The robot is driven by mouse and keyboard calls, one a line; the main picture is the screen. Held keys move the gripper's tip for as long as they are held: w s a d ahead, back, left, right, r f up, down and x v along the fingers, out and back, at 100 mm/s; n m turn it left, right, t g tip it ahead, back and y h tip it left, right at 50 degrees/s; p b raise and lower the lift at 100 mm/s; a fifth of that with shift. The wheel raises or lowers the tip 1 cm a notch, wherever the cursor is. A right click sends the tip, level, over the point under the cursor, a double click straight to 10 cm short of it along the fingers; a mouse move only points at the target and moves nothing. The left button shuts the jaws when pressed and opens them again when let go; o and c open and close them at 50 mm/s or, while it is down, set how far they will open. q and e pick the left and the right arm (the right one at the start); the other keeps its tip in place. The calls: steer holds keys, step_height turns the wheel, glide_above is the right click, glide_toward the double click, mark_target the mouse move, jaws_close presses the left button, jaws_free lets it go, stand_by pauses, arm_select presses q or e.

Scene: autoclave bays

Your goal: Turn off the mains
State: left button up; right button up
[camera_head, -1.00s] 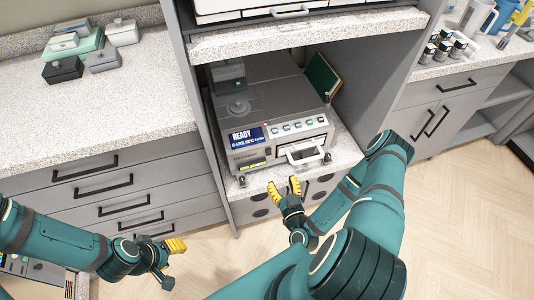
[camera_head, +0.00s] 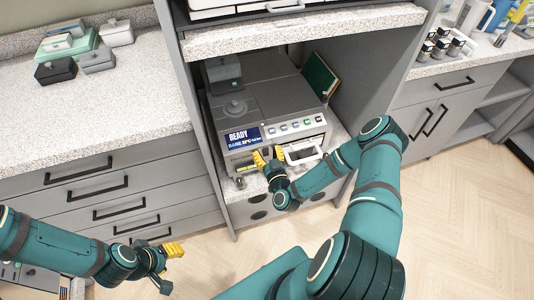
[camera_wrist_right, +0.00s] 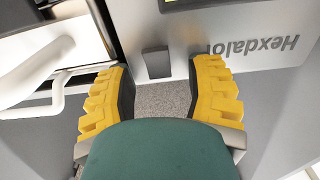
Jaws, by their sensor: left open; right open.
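The autoclave (camera_head: 262,95) is a grey bench unit in the middle bay; its lit screen (camera_head: 243,135) reads READY. In the right wrist view, a small dark rectangular piece like a rocker switch (camera_wrist_right: 156,62) is on its front panel, beside upside-down "Hexdalor" lettering (camera_wrist_right: 248,47). My right gripper (camera_head: 269,156) is open at the lower front of the autoclave. In its wrist view the yellow fingers (camera_wrist_right: 160,92) stand apart, with the dark piece just beyond and between them; contact cannot be told. My left gripper (camera_head: 174,249) is open and empty, low at the left, before the drawers.
A white door handle (camera_head: 303,154) on the autoclave front is close beside my right gripper; it also shows in the wrist view (camera_wrist_right: 40,70). A speckled shelf (camera_head: 300,37) is above. Side walls bound the bay. The floor (camera_head: 455,215) at right is clear.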

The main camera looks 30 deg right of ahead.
jaws_close()
steer(key=shift+f+t+b, duration=0.3)
steer(key=shift+t+b, duration=0.4)
steer(key=shift+b, duration=0.35)
steer(key=shift+t, duration=0.4)
steer(key=shift+s+r+t+h, duration=0.1)
steer(key=shift+t+h, duration=0.3)
steer(key=shift+t, duration=0.4)
